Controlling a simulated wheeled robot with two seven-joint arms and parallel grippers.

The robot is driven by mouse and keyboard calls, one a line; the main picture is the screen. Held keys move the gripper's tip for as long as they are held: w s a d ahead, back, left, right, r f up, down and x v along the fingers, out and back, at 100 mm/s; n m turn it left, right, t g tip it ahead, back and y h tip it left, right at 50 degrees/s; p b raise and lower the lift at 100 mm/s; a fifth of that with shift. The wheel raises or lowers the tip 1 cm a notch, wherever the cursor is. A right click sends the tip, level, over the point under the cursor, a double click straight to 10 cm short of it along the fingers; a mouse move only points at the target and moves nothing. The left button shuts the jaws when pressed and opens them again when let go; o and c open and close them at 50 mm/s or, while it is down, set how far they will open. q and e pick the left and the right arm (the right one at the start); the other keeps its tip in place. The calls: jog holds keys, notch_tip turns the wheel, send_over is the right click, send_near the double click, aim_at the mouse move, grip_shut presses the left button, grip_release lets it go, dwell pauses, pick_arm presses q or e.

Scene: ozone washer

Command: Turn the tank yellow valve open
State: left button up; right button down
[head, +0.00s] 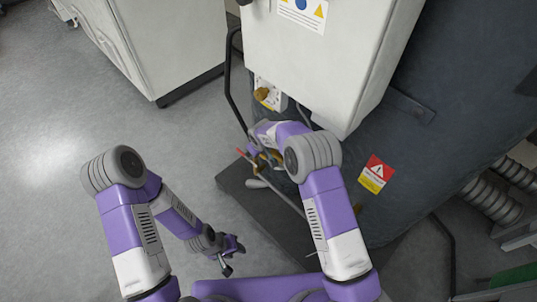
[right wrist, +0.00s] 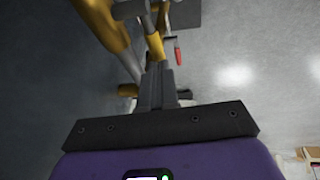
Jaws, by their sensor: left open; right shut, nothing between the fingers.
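The dark tank (head: 440,110) stands on the right of the head view. Yellow-brass fittings show low beside it, mostly hidden by my right arm; in the right wrist view they are yellow pipes (right wrist: 112,28) with a red-tipped lever (right wrist: 177,52). I cannot tell which part is the yellow valve's handle. My right gripper (right wrist: 156,72) is shut and empty, its fingertips close to the yellow pipework; contact is unclear. A yellow knob (head: 262,94) sits on a pale plate under the white box. My left gripper (head: 228,264) is open and empty, low over the floor, away from the tank.
A white box (head: 310,60) overhangs the fittings, with a black hose (head: 230,85) at its left. A dark base plate (head: 235,185) lies below. A white cabinet (head: 165,45) stands at the upper left. Ribbed pipes (head: 490,205) are at the right. The left floor is clear.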

jog(key=shift+s+f, duration=0.1)
jog(key=shift+f, duration=0.05)
dwell(0.3)
jog(key=p+v, duration=0.2)
jog(key=v, duration=0.5)
jog(key=shift+r, duration=0.45)
